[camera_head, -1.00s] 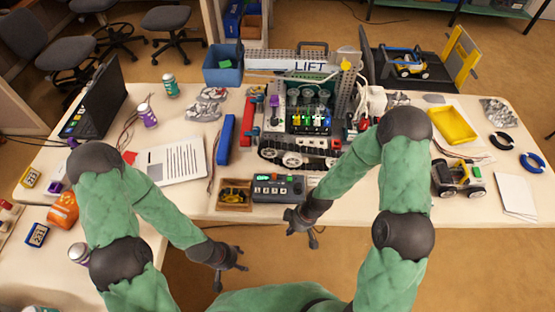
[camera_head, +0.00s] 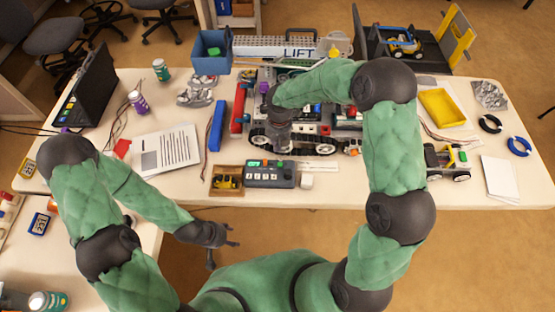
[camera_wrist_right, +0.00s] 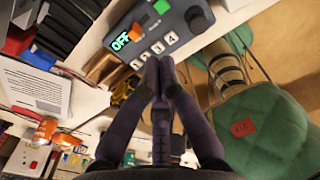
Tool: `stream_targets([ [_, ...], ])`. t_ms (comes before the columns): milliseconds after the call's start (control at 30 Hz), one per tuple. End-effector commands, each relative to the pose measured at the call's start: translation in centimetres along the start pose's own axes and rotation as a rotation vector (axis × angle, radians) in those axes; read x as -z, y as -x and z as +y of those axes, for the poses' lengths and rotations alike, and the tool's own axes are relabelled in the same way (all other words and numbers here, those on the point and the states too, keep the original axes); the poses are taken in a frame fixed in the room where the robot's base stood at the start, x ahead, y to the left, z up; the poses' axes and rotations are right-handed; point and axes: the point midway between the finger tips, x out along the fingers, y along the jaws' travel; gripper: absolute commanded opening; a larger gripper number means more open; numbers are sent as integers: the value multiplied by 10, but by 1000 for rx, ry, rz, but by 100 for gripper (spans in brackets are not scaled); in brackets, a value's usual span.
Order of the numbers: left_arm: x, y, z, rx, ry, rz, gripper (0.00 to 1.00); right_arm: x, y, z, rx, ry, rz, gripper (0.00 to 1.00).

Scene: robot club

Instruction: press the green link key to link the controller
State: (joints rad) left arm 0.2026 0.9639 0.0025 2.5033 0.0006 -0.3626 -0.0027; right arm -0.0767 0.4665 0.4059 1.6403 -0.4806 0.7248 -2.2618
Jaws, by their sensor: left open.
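The controller (camera_head: 269,175) is a grey box near the table's front edge in the head view. My right gripper (camera_head: 281,148) points down just behind the controller in the head view. In the wrist view its fingers (camera_wrist_right: 160,63) meet, empty, in front of the number keys. My left gripper (camera_head: 221,250) is open and empty, low in front of the table.
A small wooden tray (camera_head: 226,190) stands left of the controller, and a white block (camera_head: 306,181) to its right. A tracked robot (camera_head: 320,140) stands behind it, partly hidden by my right arm. Papers (camera_head: 165,150) and a blue bar (camera_head: 216,126) lie to the left.

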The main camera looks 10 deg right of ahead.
Motion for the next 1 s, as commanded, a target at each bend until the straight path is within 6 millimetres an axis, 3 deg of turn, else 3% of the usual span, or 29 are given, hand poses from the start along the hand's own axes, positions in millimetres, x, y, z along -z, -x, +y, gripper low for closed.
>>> stream_targets([
  [200, 0, 0, 0, 0, 0, 0, 56, -9, 18, 1, 29, 135, -23, 0],
  [600, 0, 0, 0, 0, 0, 0, 56, -10, 17, 0, 31, 145, -23, 0],
  [767, 0, -3, -1, 0, 0, 0, 56, -10, 4, 0, 32, 143, -20, 0],
  [1000, 0, -12, -4, 0, 0, 0, 56, -10, -39, -2, 32, 143, -20, 0],
])
